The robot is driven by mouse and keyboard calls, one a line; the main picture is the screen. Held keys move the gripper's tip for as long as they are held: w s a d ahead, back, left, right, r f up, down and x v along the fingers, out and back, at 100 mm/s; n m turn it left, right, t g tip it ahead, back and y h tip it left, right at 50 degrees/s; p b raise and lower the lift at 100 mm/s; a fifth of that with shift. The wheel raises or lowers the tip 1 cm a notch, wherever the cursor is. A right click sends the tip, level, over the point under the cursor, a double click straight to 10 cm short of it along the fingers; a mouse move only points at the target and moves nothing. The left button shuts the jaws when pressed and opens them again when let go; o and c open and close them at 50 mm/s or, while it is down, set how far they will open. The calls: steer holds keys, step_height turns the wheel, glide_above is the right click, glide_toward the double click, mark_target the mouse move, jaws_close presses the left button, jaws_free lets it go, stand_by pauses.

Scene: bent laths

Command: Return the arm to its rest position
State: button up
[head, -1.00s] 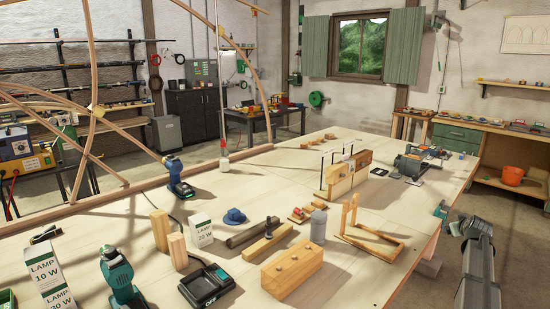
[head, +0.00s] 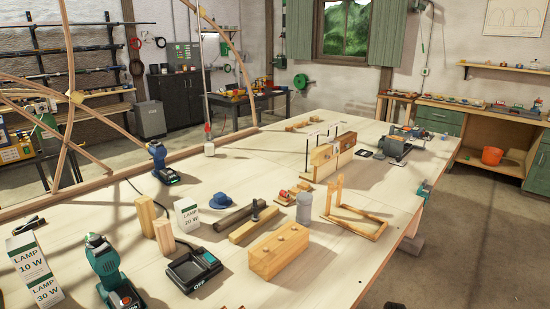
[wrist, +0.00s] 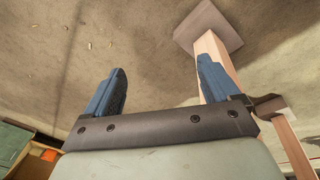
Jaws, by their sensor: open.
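My gripper (wrist: 162,68) shows in the wrist view with its two blue fingers wide apart and nothing between them. Behind the fingers is the bare concrete floor (wrist: 60,60). A wooden leg with a square foot plate (wrist: 208,27) stands behind the right finger; I cannot tell whether they are close. In the head view my gripper is not visible; only a small dark piece, possibly my arm, shows at the bottom edge. The workbench (head: 330,262) fills the middle of that view.
An orange bucket (head: 492,156) stands on the far bench's shelf. Floor right of the bench is clear.

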steer(key=s+a+f+g+y, duration=0.1)
steer(key=s+a+f+g, duration=0.1)
steer(key=s+a+f, duration=0.4)
steer(key=s+a+f+g+y, duration=0.1)
steer(key=s+a+f+g, duration=0.1)
steer(key=s+a, duration=0.75)
steer(key=s+a+f+g, duration=0.1)
steer(key=s+a+g, duration=0.1)
steer(key=s+a, duration=0.3)
steer(key=s+a+f+g, duration=0.1)
steer(key=s+a, duration=0.5)
steer(key=s, duration=0.6)
steer(key=shift+s+f+m+g, duration=0.15)
steer(key=shift+f+m+g, duration=0.25)
steer(key=shift+g, duration=0.2)
